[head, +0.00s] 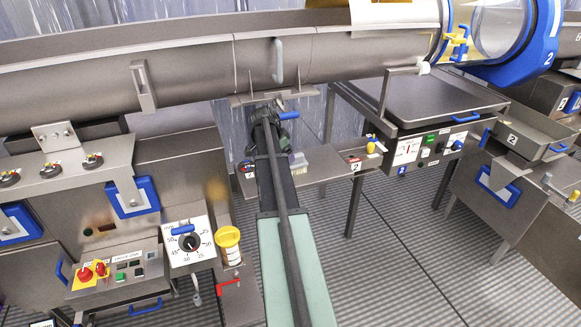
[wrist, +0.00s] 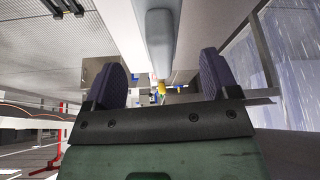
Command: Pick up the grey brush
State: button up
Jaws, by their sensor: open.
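The grey brush (head: 299,162) appears as a small grey shape on the narrow metal shelf below the drum, just right of my arm. Its bristles are too small to make out clearly. My gripper (head: 283,143) is at the shelf, close to the brush's left side and partly hidden among my arm's dark parts. In the wrist view my gripper (wrist: 161,80) has its two dark purple fingers wide apart. A smooth grey piece, apparently the brush (wrist: 160,35), shows between and beyond them toward the top edge. Neither finger visibly touches it.
The long metal drum (head: 200,70) runs above the shelf (head: 318,177). A yellow knob (head: 371,146) and a control box (head: 425,148) stand right of it. A dial panel (head: 190,243) and a yellow-capped container (head: 229,246) stand left of my arm. Open floor lies front right.

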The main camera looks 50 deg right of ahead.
aim_at(300, 164)
jog(key=b+x, duration=0.5)
jog(key=shift+d+f, duration=0.15)
jog(key=shift+d, duration=0.15)
jog(key=shift+s+r, duration=0.1)
jog(key=shift+r, duration=0.15)
jog(key=shift+s+d+r, duration=0.1)
jog(key=shift+d, duration=0.05)
jog(key=c, duration=1.1)
